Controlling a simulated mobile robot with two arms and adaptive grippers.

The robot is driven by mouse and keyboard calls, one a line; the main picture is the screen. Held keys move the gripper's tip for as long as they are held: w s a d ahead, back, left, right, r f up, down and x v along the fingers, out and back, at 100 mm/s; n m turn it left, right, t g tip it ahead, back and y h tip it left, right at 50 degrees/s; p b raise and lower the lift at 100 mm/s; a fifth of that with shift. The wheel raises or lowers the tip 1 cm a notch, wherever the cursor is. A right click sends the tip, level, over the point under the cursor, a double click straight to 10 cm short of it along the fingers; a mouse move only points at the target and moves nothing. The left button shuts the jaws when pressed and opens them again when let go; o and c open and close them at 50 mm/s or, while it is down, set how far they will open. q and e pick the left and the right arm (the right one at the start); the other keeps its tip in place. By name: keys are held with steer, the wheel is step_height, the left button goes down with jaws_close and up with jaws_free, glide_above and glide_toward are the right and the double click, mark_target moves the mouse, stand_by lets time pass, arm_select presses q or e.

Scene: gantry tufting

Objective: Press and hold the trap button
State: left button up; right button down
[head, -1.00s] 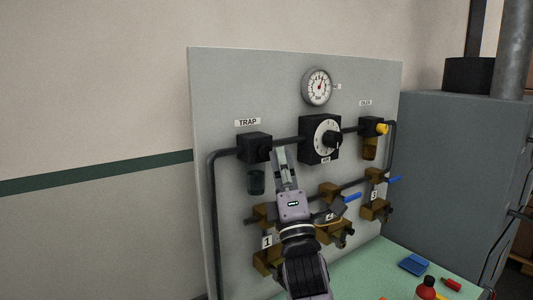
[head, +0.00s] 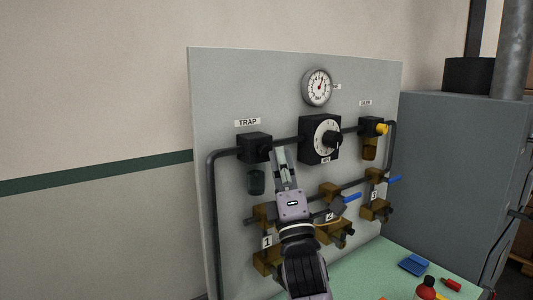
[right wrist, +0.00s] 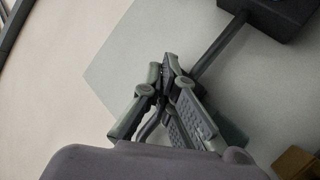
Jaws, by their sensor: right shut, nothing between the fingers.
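The trap is a black block (head: 252,147) under the TRAP label (head: 247,122), at the upper left of the grey panel. A translucent bowl (head: 256,184) hangs below it. My right gripper (head: 277,151) is shut and empty, its fingertips at the right front side of the trap block. The trap button is hidden behind the fingertips, and I cannot make out clear contact. In the right wrist view the shut fingertips (right wrist: 168,68) cover most of the trap block, and the bowl shows behind the right finger (right wrist: 232,130). My left gripper is not in view.
Right of the trap are a dial regulator (head: 325,137), a round gauge (head: 317,87) and a block with a yellow knob (head: 382,129). Brass valves with blue levers (head: 352,198) sit below, close to my right arm. A green bench (head: 392,262) holds small items.

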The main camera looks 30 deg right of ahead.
steer(key=shift+w+y, duration=0.3)
steer(key=shift+w, duration=0.05)
steer(key=shift+w+a, duration=0.1)
steer(key=shift+w, duration=0.4)
stand_by(2.4)
steer(key=shift+s, duration=0.95)
steer(key=s, duration=0.1)
steer(key=s+p, duration=0.1)
steer(key=s, duration=0.3)
steer(key=shift+d, duration=0.3)
steer(key=shift+f, duration=0.15)
